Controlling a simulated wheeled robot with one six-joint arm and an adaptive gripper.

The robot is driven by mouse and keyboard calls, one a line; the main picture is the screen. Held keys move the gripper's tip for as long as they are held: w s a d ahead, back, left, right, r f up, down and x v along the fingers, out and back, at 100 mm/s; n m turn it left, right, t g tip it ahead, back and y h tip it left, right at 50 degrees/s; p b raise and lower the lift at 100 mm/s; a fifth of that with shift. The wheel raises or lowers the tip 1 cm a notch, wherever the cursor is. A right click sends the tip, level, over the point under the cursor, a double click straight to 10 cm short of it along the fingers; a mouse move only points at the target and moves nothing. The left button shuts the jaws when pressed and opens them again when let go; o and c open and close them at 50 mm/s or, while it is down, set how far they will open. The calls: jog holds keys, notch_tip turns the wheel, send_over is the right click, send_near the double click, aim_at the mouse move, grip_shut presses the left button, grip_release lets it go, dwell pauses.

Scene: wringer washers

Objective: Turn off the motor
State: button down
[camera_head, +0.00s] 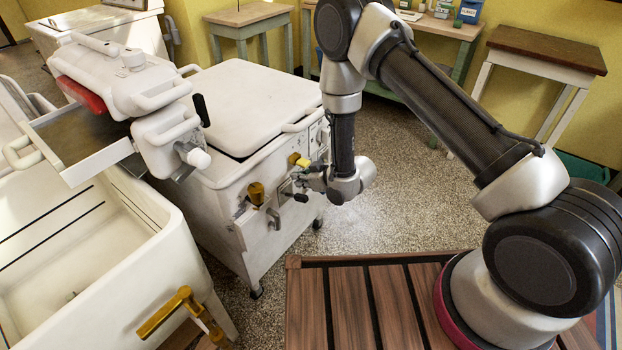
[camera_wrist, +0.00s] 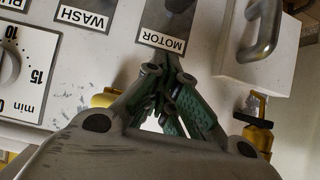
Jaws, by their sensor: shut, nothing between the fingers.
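The white wringer washer (camera_head: 255,85) has a front control panel on its side facing me. In the wrist view the MOTOR plate (camera_wrist: 163,42) shows upside down, with a dark shape at the upper edge of the frame that may be its switch. My gripper (camera_head: 306,182) is at this panel in the head view. In the wrist view my gripper (camera_wrist: 174,75) is shut and empty, its green-padded fingers overlapping the plate area. The fingers partly hide the switch area. I cannot tell the switch position or whether the fingers touch it.
A WASH plate (camera_wrist: 86,18) and a timer dial (camera_wrist: 8,66) lie left of the MOTOR plate. A metal handle (camera_wrist: 262,30) sticks out at the right. A brass-coloured knob (camera_head: 256,193) projects from the washer, beside a white tub (camera_head: 185,240). A slatted wooden platform (camera_head: 355,305) lies below my arm.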

aim_at(303, 196)
jog(key=shift+s+d+f, duration=0.15)
jog(key=shift+f, duration=0.5)
jog(key=shift+s+d+f, duration=0.1)
jog(key=shift+d+f, duration=0.05)
jog(key=shift+f, duration=0.5)
jog(key=shift+s+d+f, duration=0.15)
jog(key=shift+f, duration=0.5)
